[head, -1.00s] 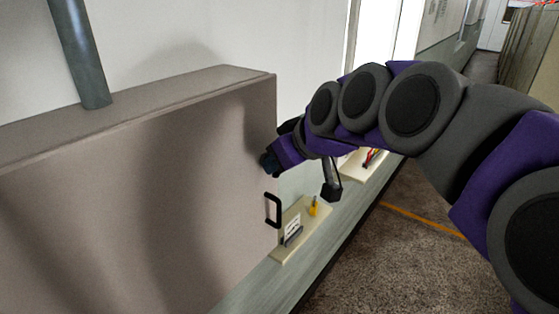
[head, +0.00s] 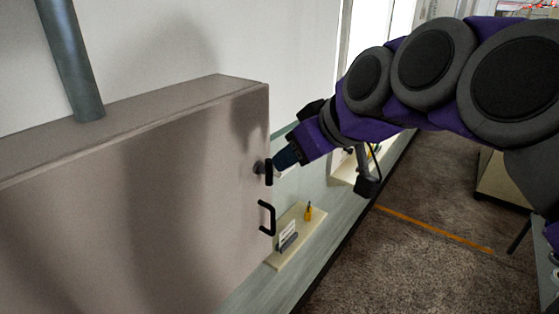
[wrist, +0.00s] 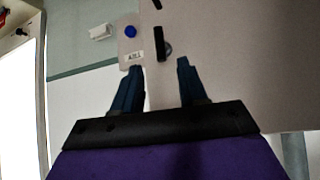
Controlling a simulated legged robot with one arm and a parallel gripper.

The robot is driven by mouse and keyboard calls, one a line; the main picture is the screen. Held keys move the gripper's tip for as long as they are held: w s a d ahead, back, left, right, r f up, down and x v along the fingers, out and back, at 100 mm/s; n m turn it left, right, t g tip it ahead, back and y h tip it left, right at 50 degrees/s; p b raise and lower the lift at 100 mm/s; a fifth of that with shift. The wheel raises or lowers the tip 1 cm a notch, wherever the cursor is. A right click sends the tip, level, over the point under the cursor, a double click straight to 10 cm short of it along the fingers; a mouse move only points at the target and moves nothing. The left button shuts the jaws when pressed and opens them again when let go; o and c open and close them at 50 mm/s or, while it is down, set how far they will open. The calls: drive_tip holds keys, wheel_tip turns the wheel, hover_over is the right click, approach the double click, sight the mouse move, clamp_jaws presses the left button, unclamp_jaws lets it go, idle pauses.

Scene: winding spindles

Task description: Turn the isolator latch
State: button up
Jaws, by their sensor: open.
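The isolator latch is a small black bar on a round grey base (head: 268,172), near the right edge of the grey cabinet (head: 150,190). It stands upright. In the wrist view the latch (wrist: 158,43) lies just beyond the fingertips, roughly between them. My gripper (head: 285,159) is right of the latch in the head view, its fingertips close to it. In the wrist view my gripper (wrist: 157,66) has its two blue fingers apart with nothing between them. I cannot tell whether a finger touches the latch.
A black pull handle (head: 266,217) sits below the latch. A pale shelf (head: 296,236) with a yellow item is behind the cabinet edge. The wrist view shows a pale plate with a blue button (wrist: 131,32). A grey pipe (head: 72,60) rises from the cabinet top.

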drive_tip(key=v, duration=0.8)
drive_tip(key=shift+p, duration=0.35)
drive_tip(key=shift+s, duration=0.1)
drive_tip(key=s+d+f+m+g+h+b, duration=0.1)
drive_tip(key=s+d+f+m+g+h, duration=0.1)
drive_tip(key=s+f, duration=0.5)
drive_tip(key=s+d+f+m+g+h+b, duration=0.1)
drive_tip(key=s+f, duration=0.6)
drive_tip(key=f, duration=1)
drive_tip(key=s+d+f+m+g+h, duration=0.2)
drive_tip(key=s+f+m+g, duration=0.3)
drive_tip(key=s+f, duration=0.3)
wheel_tip(320, 180, down, 4)
drive_tip(key=shift+d+f+g+h+b, duration=0.3)
drive_tip(key=shift+d+h+b, duration=0.1)
drive_tip(key=shift+d, duration=0.4)
